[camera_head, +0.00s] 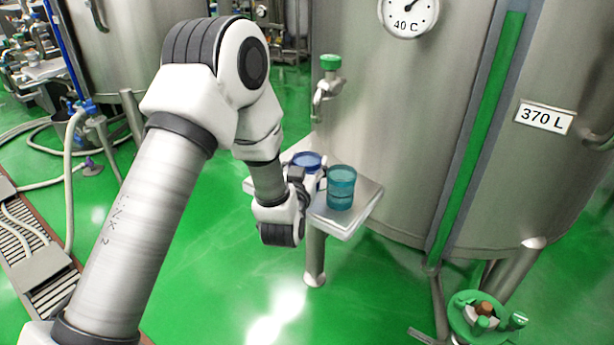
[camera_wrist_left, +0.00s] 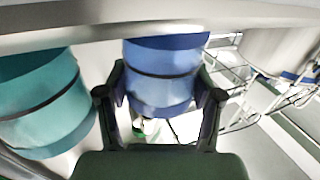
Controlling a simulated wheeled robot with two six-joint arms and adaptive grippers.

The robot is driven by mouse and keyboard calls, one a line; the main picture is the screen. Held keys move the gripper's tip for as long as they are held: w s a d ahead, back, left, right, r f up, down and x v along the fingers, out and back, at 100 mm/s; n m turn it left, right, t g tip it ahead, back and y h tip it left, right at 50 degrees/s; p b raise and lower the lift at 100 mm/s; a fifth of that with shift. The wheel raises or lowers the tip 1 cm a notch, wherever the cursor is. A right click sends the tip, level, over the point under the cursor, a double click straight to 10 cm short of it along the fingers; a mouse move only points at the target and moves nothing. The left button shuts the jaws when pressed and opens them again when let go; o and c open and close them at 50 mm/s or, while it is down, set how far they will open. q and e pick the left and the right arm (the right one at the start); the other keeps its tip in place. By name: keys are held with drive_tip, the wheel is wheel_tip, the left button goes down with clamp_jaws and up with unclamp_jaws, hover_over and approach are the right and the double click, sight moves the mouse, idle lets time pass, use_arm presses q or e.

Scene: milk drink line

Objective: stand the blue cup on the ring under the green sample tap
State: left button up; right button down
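The blue cup (camera_head: 307,160) is upright at a small steel shelf (camera_head: 346,222) on the tank, partly hidden by my left gripper (camera_head: 296,190). In the left wrist view the blue cup (camera_wrist_left: 163,75) is between the two fingers of my left gripper (camera_wrist_left: 160,95). The fingers lie close along both its sides; I cannot tell whether they press on it. The green sample tap (camera_head: 330,63) sticks out of the tank above the shelf's back part. I cannot make out the ring under it. My right gripper is not in view.
A teal cup (camera_head: 341,187) stands on the shelf just right of the blue cup, and it also shows in the left wrist view (camera_wrist_left: 45,105). The steel tank (camera_head: 420,130) is behind the shelf. A green-topped fitting (camera_head: 485,318) is at the lower right.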

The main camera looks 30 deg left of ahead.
use_arm(q)
drive_tip(key=c, duration=0.5)
